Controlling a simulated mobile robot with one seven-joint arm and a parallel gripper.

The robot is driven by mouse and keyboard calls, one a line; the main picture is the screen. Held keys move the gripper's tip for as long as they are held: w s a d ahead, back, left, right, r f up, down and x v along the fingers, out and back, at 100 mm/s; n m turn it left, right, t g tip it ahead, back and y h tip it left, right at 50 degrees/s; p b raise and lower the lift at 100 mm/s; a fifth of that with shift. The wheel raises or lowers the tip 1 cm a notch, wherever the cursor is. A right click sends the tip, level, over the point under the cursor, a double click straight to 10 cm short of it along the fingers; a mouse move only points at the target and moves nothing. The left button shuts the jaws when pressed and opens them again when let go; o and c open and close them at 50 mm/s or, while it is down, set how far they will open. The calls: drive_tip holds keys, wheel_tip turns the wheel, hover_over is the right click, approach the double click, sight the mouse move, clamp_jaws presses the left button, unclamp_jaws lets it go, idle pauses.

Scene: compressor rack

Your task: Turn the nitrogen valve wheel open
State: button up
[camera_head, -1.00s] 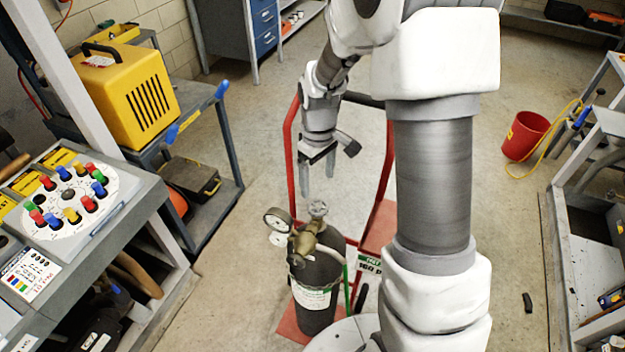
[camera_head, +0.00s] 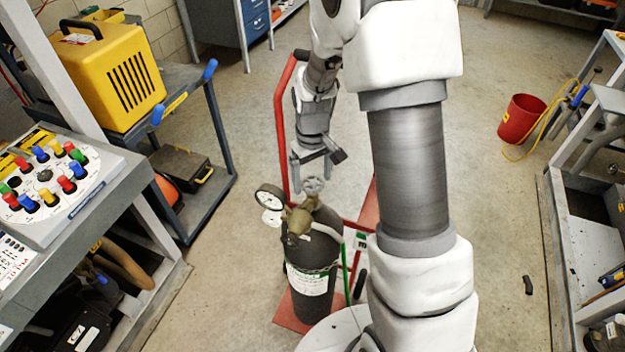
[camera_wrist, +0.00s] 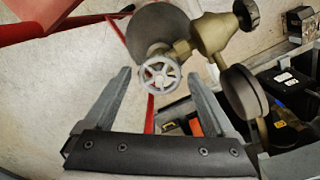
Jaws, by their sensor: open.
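The nitrogen valve wheel (camera_head: 313,185) is a small grey spoked handwheel on top of the dark gas cylinder (camera_head: 312,290). A brass regulator (camera_head: 299,218) with a round gauge (camera_head: 270,197) sits beside it. My gripper (camera_head: 311,180) is open and points down at the wheel. In the wrist view the wheel (camera_wrist: 159,74) shows just beyond and between the two fingertips of my open gripper (camera_wrist: 160,85). Nothing is held. I cannot tell whether a finger touches the wheel.
The cylinder stands on a red cart (camera_head: 280,120). A panel with coloured knobs (camera_head: 45,180) is at the left, and a yellow machine (camera_head: 108,75) stands on a trolley behind it.

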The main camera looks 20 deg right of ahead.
drive_tip(key=m, duration=0.5)
drive_tip(key=shift+m+p, duration=0.3)
drive_tip(key=shift+p, duration=0.05)
drive_tip(key=m+p, duration=0.1)
drive_tip(key=m, duration=0.4)
drive_tip(key=c, duration=1)
drive_tip(key=shift+c, duration=0.2)
drive_tip(key=shift+s+f+n, duration=0.1)
drive_tip(key=shift+n, duration=2.1)
